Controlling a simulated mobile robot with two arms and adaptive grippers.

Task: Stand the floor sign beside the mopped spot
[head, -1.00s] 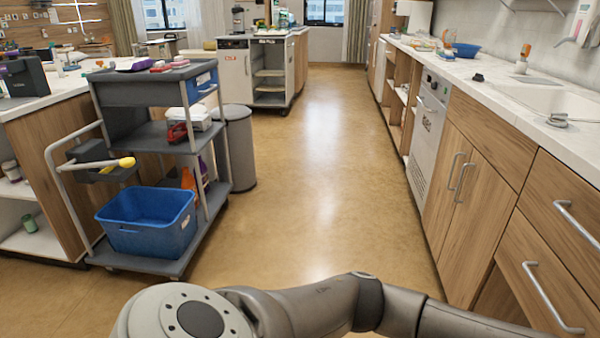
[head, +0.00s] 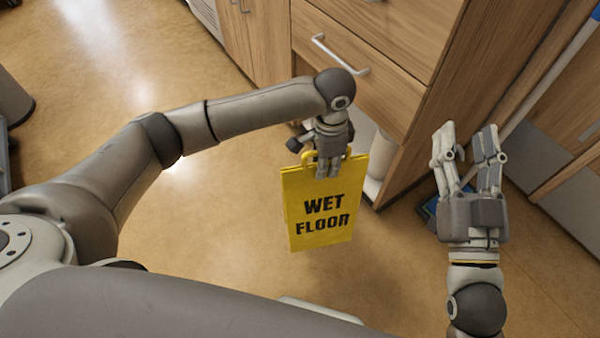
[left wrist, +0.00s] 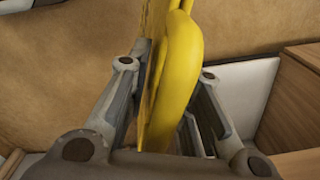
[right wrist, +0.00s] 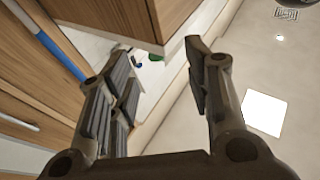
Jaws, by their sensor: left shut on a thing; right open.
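The yellow floor sign (head: 322,207), lettered WET FLOOR, hangs folded and upright from my left gripper (head: 328,172) in the head view. The gripper is shut on its top handle. In the left wrist view the sign's yellow handle (left wrist: 180,60) lies between the fingers (left wrist: 165,100). I cannot tell whether the sign's bottom edge touches the floor. My right gripper (head: 468,150) is open and empty, to the right of the sign; its spread fingers also show in the right wrist view (right wrist: 165,85). I cannot make out a mopped spot for certain.
Wooden drawers (head: 360,60) stand just behind the sign. A white cylinder (head: 378,160) is in the gap beside the sign. A pole with a blue end (head: 560,70) leans at the right. The brown floor (head: 220,220) left of the sign is clear.

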